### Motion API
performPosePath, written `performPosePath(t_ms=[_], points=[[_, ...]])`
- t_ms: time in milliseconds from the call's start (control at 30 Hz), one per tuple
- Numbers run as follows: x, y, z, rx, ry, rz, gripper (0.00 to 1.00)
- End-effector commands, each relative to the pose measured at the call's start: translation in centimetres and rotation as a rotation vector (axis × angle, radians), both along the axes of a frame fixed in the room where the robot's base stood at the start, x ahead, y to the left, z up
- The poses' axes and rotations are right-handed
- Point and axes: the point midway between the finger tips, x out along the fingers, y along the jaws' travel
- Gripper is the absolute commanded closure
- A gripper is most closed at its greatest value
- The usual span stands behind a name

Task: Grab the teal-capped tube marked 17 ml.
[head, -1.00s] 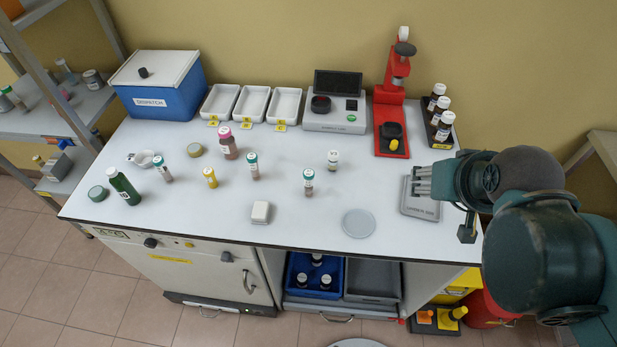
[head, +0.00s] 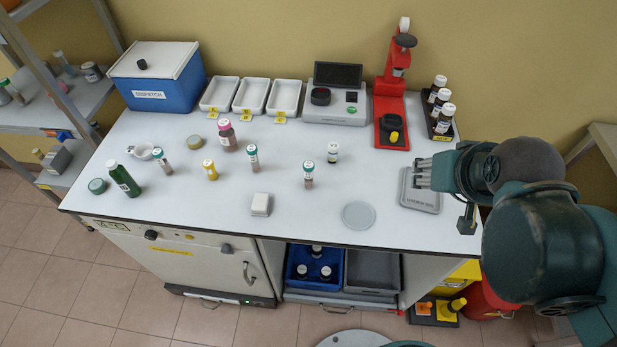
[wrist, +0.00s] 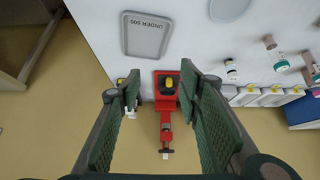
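Three tubes with teal caps stand upright on the white worktop in the head view: a left one (head: 162,162), a middle one (head: 253,158) and a right one (head: 308,174). Their labels are too small to read, so I cannot tell which is marked 17 ml. My gripper (head: 424,174) is above the grey "UNDER 500" tray at the right of the worktop, well to the right of all three tubes. In the wrist view my gripper (wrist: 162,88) has its fingers wide apart, with nothing held between them.
A white-capped vial (head: 333,152), yellow-capped vial (head: 210,170), pink-capped bottle (head: 226,135) and green bottle (head: 124,179) stand among the tubes. A red press (head: 391,110) stands behind the grey tray (head: 420,203).

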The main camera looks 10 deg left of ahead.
Motion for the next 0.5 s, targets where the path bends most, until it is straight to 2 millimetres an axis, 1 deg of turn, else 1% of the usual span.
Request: performPosePath(t_ms=[267,500], points=[[0.3,0.5,0.3,-0.008,0.011,0.022,0.65],[1.5,2.0,1.2,-0.039,0.052,0.104,0.65]])
